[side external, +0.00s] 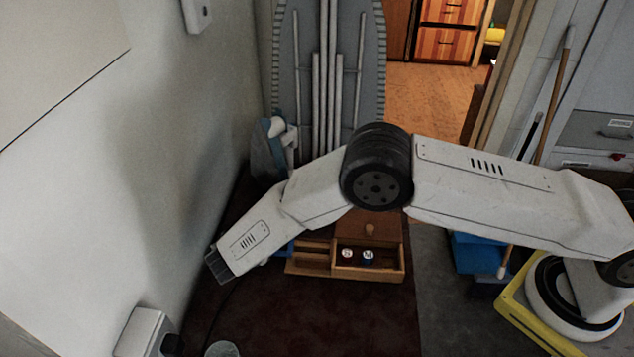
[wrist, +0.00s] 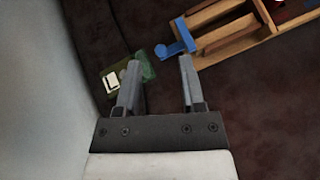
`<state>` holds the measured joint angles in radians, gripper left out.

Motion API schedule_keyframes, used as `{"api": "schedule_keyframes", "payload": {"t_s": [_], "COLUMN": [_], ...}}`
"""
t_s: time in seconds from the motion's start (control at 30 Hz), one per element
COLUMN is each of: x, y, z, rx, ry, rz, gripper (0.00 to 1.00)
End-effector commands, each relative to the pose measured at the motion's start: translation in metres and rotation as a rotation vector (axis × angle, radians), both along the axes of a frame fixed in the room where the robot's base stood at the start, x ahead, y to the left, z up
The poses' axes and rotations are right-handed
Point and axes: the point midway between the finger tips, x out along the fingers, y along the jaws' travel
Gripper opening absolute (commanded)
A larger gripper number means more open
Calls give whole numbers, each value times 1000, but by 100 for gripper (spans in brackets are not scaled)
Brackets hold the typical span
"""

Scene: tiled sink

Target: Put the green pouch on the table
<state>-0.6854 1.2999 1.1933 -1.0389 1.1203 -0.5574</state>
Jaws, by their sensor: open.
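The green pouch (wrist: 148,68) lies on a dark red-brown surface (wrist: 240,110) near the pale wall in the wrist view. A white label shows on its left part. My gripper (wrist: 159,64) is open and nothing is between its fingers. Its left finger overlaps the pouch in the picture and hides part of it; I cannot tell the height gap. In the side view my gripper (side external: 214,266) points down at the left, close to the wall, and I cannot make out the pouch there. The same dark surface (side external: 310,315) shows below my arm.
A wooden compartment box (side external: 370,275) holding two small round-topped items stands right of my gripper. A blue object (wrist: 176,40) lies by its end. The wall (wrist: 35,100) is close on the left. A grey-white box (side external: 143,332) stands at the front left. The surface's front middle is clear.

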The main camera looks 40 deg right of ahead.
Motion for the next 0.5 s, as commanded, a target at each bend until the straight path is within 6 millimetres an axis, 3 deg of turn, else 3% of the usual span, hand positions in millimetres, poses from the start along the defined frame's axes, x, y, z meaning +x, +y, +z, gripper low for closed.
{"api": "schedule_keyframes", "payload": {"t_s": [0.27,0.5], "x": [-13,-38], "y": [-59,-103], "z": [47,84], "rx": [248,454], "ry": [-6,-48], "rz": [-292,-556], "gripper": [51,51]}}
